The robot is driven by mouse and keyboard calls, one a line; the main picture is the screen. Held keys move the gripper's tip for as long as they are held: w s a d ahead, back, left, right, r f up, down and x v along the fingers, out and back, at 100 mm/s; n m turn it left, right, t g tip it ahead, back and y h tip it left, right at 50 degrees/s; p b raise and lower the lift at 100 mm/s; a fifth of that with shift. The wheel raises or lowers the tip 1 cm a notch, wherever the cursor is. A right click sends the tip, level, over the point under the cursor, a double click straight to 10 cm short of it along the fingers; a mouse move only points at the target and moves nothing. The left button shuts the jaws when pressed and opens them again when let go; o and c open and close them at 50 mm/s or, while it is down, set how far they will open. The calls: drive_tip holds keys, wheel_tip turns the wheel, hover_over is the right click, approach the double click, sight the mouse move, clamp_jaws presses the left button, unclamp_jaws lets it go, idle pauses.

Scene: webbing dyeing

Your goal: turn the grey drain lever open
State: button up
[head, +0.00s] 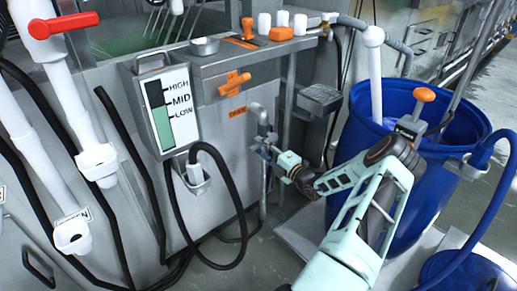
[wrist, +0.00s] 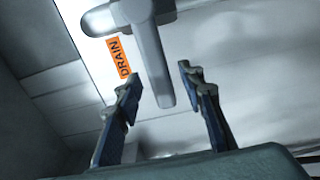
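The grey drain lever (wrist: 155,65) shows in the wrist view as a straight bar. It runs down from a grey valve body (wrist: 122,15), and its free end sits between my finger tips. My gripper (wrist: 160,82) is open, with one finger on each side of the lever and visible gaps to it. An orange DRAIN label (wrist: 119,57) is just left of the lever. In the head view my gripper (head: 264,148) is at the grey drain pipe (head: 259,113) on the machine's front. The lever is hard to make out there.
A level gauge (head: 168,110) and a looping black hose (head: 228,190) are to the left. A blue barrel (head: 440,200) stands right, behind my arm. White pipes (head: 75,110) line the far left.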

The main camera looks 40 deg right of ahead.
drive_tip(key=shift+w, duration=0.9)
drive_tip(key=shift+c, duration=0.3)
drive_tip(key=shift+a, duration=0.1)
clamp_jaws()
